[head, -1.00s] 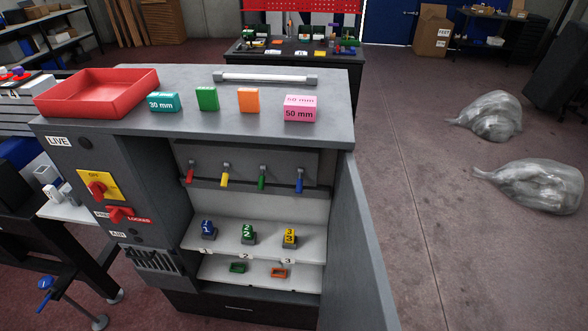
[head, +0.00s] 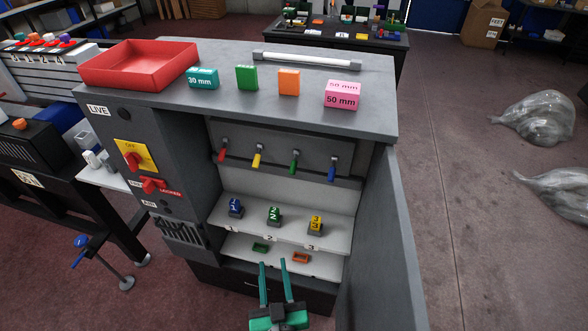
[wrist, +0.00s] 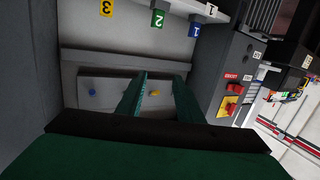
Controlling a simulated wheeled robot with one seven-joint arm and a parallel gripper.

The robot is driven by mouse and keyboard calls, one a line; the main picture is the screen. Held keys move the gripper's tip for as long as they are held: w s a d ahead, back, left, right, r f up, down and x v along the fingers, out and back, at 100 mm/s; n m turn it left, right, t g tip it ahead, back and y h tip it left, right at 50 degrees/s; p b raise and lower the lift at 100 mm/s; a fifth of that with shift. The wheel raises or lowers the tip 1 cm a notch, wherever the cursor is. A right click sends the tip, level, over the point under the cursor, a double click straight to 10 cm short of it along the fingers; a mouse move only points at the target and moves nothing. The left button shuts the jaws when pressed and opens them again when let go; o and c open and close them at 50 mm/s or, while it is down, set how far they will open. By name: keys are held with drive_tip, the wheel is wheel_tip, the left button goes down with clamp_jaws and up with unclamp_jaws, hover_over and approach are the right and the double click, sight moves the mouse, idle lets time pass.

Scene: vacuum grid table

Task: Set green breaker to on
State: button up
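The green breaker (head: 294,165) is a small lever with a green handle, third from the left in a row inside the open cabinet (head: 375,135). Like its neighbours, its handle points downward. The row holds a red lever (head: 222,155), a yellow lever (head: 257,160) and a blue lever (head: 332,174). My gripper (head: 273,264) is open and empty, low in front of the cabinet, well below and apart from the levers. In the wrist view, turned upside down, the blue tip (wrist: 92,92) and yellow tip (wrist: 154,93) show; I cannot see the green one there.
Numbered blocks, blue (head: 235,207), green (head: 273,216) and yellow (head: 315,224), stand on a shelf below the levers. The open cabinet door (head: 395,240) bounds the right side. A red tray (head: 138,66) and coloured blocks sit on top.

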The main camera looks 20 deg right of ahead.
drive_tip(key=w+d+r+m+h, duration=0.35)
drive_tip(key=w+r, duration=0.25)
drive_tip(key=w, duration=0.2)
drive_tip(key=m+h, duration=0.2)
drive_tip(key=m, duration=0.1)
approach(292, 173)
drive_tip(key=w, duration=0.1)
drive_tip(key=shift+n+g, duration=0.25)
drive_tip(key=shift+g, duration=0.15)
drive_tip(key=x, duration=1)
drive_tip(key=shift+w+d+r, duration=0.3)
clamp_jaws()
